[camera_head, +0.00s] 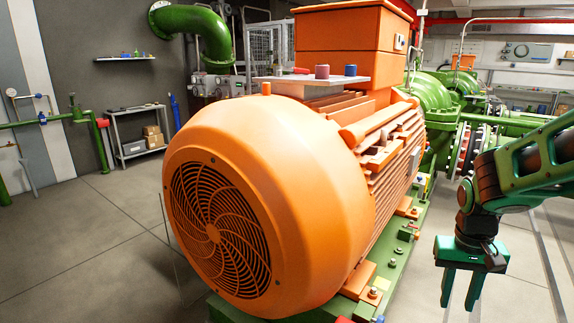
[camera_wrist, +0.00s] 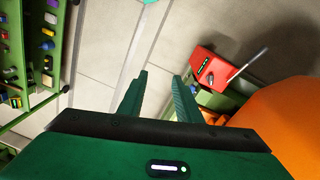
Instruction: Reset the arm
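My gripper (camera_head: 461,289) hangs at the right of the head view, fingers pointing down, beside the orange motor (camera_head: 270,180) and above the floor. The dark green arm reaches in from the right edge. In the wrist view the two green fingers of my gripper (camera_wrist: 162,98) stand apart with bare floor between them. Nothing is held.
The orange motor stands on a green base (camera_head: 405,262). In the wrist view, a red box (camera_wrist: 210,70) lies right of the fingers and green racks with several small items (camera_wrist: 47,60) stand left. Floor (camera_wrist: 110,55) is clear between.

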